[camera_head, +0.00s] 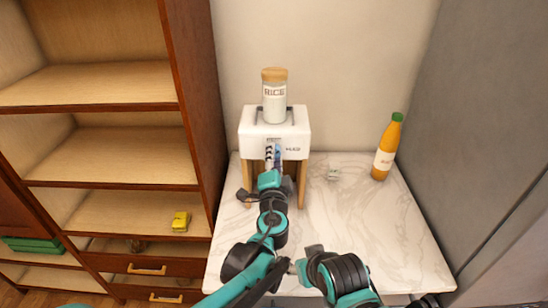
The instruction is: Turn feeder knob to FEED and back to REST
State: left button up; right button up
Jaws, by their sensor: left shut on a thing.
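The feeder (248,130) is a white box on wooden legs at the back of the marble counter. A jar labelled RICE (274,98) with a wooden lid stands upright on top of it. My left gripper (272,158) is at the feeder's front face and is shut on the feeder knob. The knob is hidden behind the gripper, so its position cannot be told. Small lettering shows on the front face, too small to read.
An orange bottle (386,150) with a green cap stands at the counter's back right. A small pale object (334,174) lies right of the feeder. A wooden shelf unit (110,156) with a yellow item (181,221) stands left. The marble counter (375,225) is clear at right.

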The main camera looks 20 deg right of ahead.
pick_arm(q)
jog(key=shift+m, duration=3.7)
jog(key=o, duration=1.2)
jog(key=shift+c, duration=0.2)
jog(key=shift+s, duration=0.1)
jog(key=v, duration=1.1)
jog(key=shift+s, duration=0.35)
